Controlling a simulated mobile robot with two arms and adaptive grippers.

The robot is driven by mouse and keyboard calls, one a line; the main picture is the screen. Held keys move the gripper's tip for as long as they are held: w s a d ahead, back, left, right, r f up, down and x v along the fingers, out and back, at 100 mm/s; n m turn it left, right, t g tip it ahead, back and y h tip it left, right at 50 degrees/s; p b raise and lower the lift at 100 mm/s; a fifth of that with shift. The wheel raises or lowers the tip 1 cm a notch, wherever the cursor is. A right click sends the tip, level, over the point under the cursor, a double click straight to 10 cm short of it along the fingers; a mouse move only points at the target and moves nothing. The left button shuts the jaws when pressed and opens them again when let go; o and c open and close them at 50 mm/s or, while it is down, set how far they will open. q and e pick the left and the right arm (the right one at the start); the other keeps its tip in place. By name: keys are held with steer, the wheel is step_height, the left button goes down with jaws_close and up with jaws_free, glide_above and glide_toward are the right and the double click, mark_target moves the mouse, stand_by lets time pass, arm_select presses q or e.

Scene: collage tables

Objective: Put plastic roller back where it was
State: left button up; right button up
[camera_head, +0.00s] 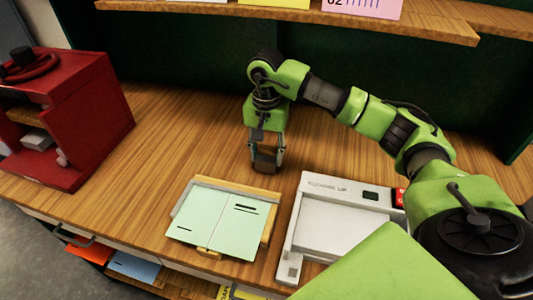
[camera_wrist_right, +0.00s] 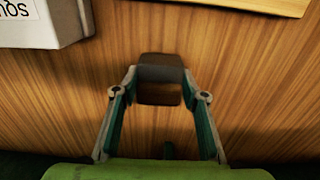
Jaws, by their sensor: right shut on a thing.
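My right gripper (camera_head: 266,150) reaches down over the middle of the wooden table. It is shut on a small dark brown-grey block-like thing (camera_head: 265,163), which I take to be the plastic roller. In the right wrist view the roller (camera_wrist_right: 161,92) sits between the fingertips of the right gripper (camera_wrist_right: 160,76), with bare wood around it. I cannot tell whether the roller touches the table or hangs just above it. My left gripper is not in view.
A wooden board with pale green cards (camera_head: 215,222) lies at the front, beside a white machine (camera_head: 325,190) marked with text. A red press-like machine (camera_head: 100,105) stands at the left. A wooden shelf (camera_head: 430,22) runs along the back. The table (camera_head: 170,140) left of the gripper is clear.

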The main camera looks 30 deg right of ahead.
steer(key=shift+f, duration=0.65)
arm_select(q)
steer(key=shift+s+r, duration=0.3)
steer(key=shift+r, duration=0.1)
arm_select(e)
steer(key=shift+f, duration=0.25)
steer(key=o, duration=1)
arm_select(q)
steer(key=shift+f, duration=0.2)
arm_select(e)
steer(key=shift+o, duration=0.2)
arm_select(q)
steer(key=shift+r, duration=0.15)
arm_select(e)
steer(key=shift+r, duration=0.15)
